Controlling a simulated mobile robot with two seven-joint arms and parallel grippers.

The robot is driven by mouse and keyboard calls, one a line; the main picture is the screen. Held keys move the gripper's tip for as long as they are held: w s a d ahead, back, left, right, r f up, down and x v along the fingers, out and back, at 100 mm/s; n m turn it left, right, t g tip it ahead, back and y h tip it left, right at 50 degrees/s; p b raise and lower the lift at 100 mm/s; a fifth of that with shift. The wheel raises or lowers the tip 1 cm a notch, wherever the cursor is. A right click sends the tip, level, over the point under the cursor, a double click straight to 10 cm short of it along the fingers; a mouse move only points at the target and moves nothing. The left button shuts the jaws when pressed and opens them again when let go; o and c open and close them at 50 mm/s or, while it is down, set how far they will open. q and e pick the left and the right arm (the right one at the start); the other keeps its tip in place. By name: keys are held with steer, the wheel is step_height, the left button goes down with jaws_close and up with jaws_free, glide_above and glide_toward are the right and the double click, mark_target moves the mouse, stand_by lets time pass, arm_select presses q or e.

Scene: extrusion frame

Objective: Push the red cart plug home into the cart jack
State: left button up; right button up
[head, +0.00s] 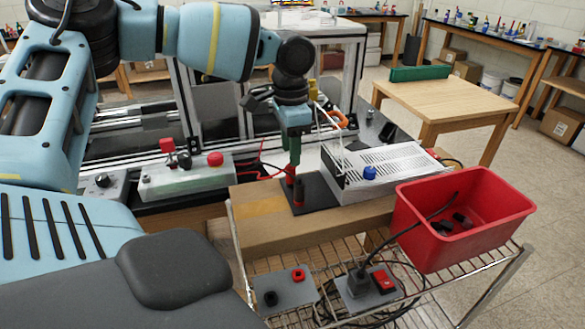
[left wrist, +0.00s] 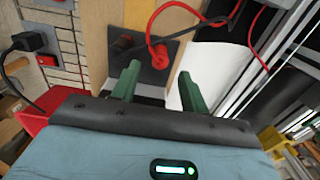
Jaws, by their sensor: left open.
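The red cart plug (left wrist: 158,52), with a red lead looping from its top, stands at a black jack plate (left wrist: 118,62) in the left wrist view. Whether it is fully seated or partly out, I cannot tell. A darker plug or socket (left wrist: 122,42) is beside it. In the head view the black plate (head: 320,194) lies on the cart's wooden top, with red at the plug (head: 290,180). My left gripper (head: 295,160) points down just above it. Its green fingers (left wrist: 158,70) are apart and empty, with the plug showing between and beyond them. My right gripper is out of view.
A vented metal box (head: 390,165) with a blue knob stands right of the plate. A red bin (head: 425,255) is at the cart's right end. Grey socket plates (head: 288,292) and cables lie on the wire shelf. The extrusion frame is behind.

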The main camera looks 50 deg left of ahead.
mark_target(291, 168)
arm_select(q)
step_height(291, 168, down, 5)
steer(key=shift+f+b, duration=0.2)
steer(key=shift+b, duration=0.7)
steer(key=shift+f, duration=0.35)
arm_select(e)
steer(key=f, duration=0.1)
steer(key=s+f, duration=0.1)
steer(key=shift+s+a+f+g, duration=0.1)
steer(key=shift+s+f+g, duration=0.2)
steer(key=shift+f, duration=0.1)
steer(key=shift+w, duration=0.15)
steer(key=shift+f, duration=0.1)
arm_select(q)
steer(key=shift+c, duration=0.5)
jaws_close()
steer(key=shift+r, duration=0.1)
